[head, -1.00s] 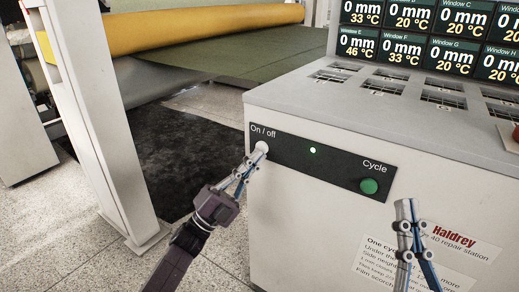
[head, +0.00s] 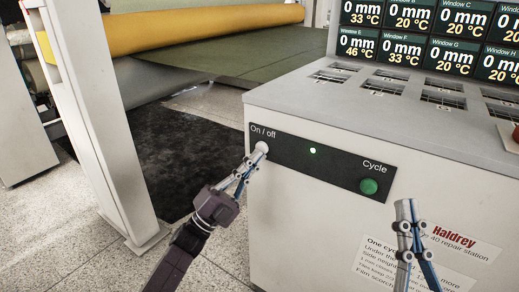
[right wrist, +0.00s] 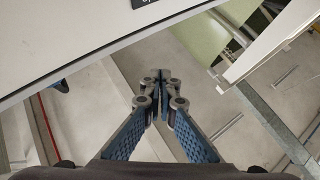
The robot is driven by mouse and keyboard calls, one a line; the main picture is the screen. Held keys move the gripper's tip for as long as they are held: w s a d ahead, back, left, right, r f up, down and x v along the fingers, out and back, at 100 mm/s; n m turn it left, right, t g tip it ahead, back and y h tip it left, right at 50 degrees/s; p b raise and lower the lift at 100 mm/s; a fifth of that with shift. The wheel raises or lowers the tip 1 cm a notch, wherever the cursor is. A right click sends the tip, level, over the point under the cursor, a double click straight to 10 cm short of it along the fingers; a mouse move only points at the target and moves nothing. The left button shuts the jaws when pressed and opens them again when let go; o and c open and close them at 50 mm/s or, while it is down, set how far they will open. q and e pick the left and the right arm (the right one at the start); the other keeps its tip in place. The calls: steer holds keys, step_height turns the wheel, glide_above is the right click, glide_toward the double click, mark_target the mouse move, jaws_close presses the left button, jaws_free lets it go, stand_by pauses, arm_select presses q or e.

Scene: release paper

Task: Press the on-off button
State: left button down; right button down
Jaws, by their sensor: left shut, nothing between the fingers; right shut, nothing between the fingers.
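The white round on-off button (head: 261,147) sits at the left end of the dark control strip (head: 290,155), under the "On / off" label. My left gripper (head: 256,158) is shut and empty, with its fingertips at the button's lower edge; they appear to touch it. My right gripper (head: 405,205) is shut and empty in front of the machine's front face, right of and below the strip. In the right wrist view its closed fingers (right wrist: 160,80) point away over the floor.
A green Cycle button (head: 369,186) is at the strip's right end. A red knob (head: 516,133) shows at the right edge. Screens (head: 430,40) stand behind the vented top of the cabinet (head: 330,215). A white post (head: 95,120) rises left of my left arm.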

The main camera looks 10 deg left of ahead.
arm_select(q)
steer(key=shift+w+d, duration=0.1)
steer(key=shift+w, duration=0.15)
steer(key=shift+w+r, duration=0.1)
steer(key=shift+w, duration=0.05)
arm_select(e)
steer(key=shift+s+r+t+y, duration=0.4)
steer(key=shift+s+r+t, duration=0.3)
steer(key=shift+s+r, duration=0.45)
steer(key=shift+f, duration=0.1)
